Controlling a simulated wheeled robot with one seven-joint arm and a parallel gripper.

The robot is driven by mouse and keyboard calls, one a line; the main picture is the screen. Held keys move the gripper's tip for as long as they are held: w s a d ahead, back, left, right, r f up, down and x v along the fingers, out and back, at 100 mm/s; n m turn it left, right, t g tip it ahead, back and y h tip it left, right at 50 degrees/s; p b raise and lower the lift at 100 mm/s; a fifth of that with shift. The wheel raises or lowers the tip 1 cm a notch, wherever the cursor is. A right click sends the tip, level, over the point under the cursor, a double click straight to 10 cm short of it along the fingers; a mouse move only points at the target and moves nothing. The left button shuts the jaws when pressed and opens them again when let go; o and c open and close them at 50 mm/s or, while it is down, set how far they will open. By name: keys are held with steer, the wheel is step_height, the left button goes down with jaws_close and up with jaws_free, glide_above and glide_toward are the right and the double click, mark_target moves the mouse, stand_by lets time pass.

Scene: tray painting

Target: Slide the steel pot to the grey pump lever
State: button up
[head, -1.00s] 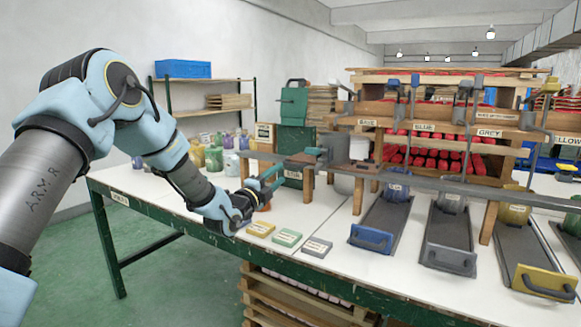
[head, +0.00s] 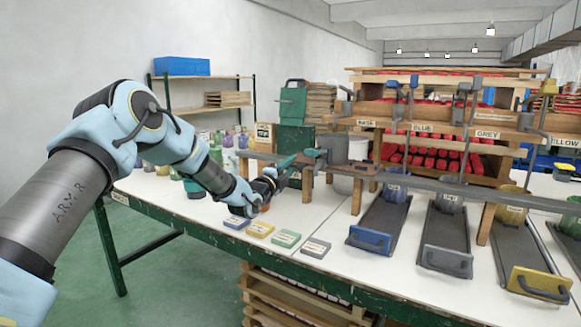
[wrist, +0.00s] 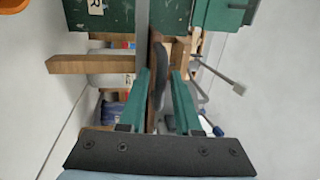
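The steel pot (head: 333,148) is a plain grey cylinder standing upright on the raised rail, left of the BASE label. My gripper (head: 300,163) is at the pot's left side, with its teal fingers pointing toward it. In the wrist view my gripper (wrist: 161,95) is open. A dark curved piece, probably the pot's handle, lies between the fingers, with gaps visible on both sides. The pot's body is not clearly seen there. The grey pump lever (head: 465,88) hangs at the rack near the GREY label (head: 488,134), well right of the pot.
The rail (head: 430,187) runs rightward on wooden posts, past the BASE and BLUE labels. Trays with blue (head: 370,241), grey (head: 447,262) and yellow (head: 540,285) fronts lie below it. Several small labelled cards (head: 286,238) lie on the white table.

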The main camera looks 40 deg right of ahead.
jaws_close()
stand_by(1.1)
